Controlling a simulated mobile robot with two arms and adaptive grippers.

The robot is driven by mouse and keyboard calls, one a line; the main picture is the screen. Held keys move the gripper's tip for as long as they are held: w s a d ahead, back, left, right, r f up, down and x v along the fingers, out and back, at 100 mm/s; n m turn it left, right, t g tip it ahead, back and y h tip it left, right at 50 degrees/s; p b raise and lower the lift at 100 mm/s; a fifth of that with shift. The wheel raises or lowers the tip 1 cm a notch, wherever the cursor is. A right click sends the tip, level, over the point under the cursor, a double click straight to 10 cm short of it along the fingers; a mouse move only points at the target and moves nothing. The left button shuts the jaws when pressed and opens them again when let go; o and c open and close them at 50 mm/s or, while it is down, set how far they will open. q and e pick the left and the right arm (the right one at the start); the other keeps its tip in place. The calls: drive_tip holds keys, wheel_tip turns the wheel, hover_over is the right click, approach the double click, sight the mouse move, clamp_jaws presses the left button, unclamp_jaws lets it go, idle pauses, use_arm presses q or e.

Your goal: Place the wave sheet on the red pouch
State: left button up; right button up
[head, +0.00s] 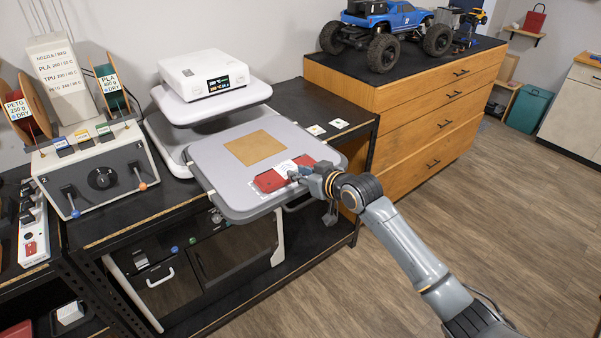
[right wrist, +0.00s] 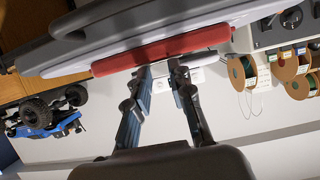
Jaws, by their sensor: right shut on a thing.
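The red pouch (head: 268,182) lies flat on the front part of the grey press plate. It also shows as a red edge in the right wrist view (right wrist: 160,50). A small white sheet (head: 285,168), which I take as the wave sheet, shows over the middle of the pouch; whether it touches is unclear. My right gripper (head: 297,175) is shut on it at the pouch's front edge. My left gripper is not in view.
A tan square (head: 255,148) lies on the grey plate (head: 215,165) behind the pouch. The press's white upper part (head: 205,75) stands at the back left. Two small cards (head: 339,123) lie on the black bench. A wooden drawer cabinet (head: 430,110) bearing a blue crawler (head: 385,22) stands right.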

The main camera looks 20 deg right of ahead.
drive_tip(key=o, duration=0.7)
drive_tip(key=shift+o, duration=0.2)
drive_tip(key=shift+r, duration=0.2)
drive_tip(key=b+v, duration=0.2)
drive_tip(key=v, duration=1)
